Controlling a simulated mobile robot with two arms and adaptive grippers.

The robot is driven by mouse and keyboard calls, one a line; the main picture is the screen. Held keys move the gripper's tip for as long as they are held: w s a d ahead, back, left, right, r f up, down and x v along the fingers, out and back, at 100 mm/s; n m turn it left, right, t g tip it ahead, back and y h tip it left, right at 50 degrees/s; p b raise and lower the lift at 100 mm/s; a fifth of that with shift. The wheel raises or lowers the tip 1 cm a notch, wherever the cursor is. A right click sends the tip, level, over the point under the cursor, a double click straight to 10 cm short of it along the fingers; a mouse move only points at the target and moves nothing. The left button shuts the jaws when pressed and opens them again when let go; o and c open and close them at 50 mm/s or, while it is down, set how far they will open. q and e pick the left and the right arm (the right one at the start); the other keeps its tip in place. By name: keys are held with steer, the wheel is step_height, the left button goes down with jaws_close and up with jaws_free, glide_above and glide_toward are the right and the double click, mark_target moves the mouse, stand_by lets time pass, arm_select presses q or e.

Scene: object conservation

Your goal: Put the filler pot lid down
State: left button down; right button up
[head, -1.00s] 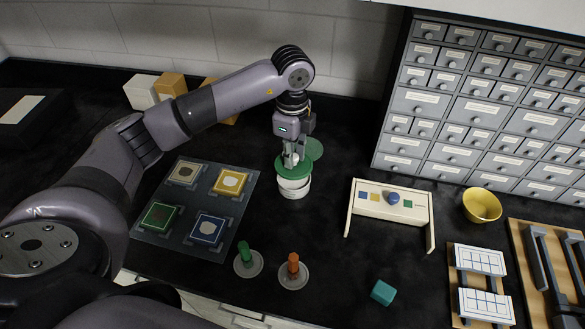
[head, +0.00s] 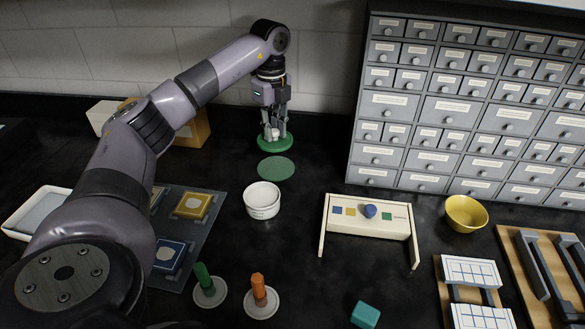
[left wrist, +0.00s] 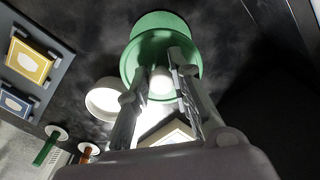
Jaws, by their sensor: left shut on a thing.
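My left gripper (head: 275,130) is shut on the white knob of the green filler pot lid (head: 275,145). In the left wrist view the fingers (left wrist: 160,85) close around the knob, with the green lid (left wrist: 135,62) behind them. In the head view the lid is just behind a flat green disc (head: 276,168) on the black worktop; I cannot tell whether it touches the worktop. The white filler pot (head: 262,203) stands uncovered in front of the disc, and it also shows in the left wrist view (left wrist: 97,100). My right gripper is not in view.
A grey drawer cabinet (head: 465,110) stands at the back right. A cream stand (head: 368,218) and a yellow bowl (head: 466,213) are right of the pot. Green (head: 204,280) and orange (head: 258,290) pegs stand in front. The tiled wall is close behind the lid.

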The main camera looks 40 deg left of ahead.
arm_select(q)
glide_above(275, 167)
step_height(275, 167, down, 4)
steer(key=shift+f, duration=0.25)
steer(key=shift+f+p, duration=0.3)
steer(key=shift+f, duration=0.25)
step_height(275, 167, down, 3)
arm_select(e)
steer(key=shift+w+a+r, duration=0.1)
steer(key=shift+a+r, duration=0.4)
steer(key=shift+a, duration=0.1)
arm_select(q)
steer(key=shift+f, duration=0.1)
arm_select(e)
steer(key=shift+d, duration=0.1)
arm_select(q)
steer(key=shift+f, duration=0.1)
steer(key=c, duration=1.4)
jaws_free()
steer(key=shift+c, duration=0.2)
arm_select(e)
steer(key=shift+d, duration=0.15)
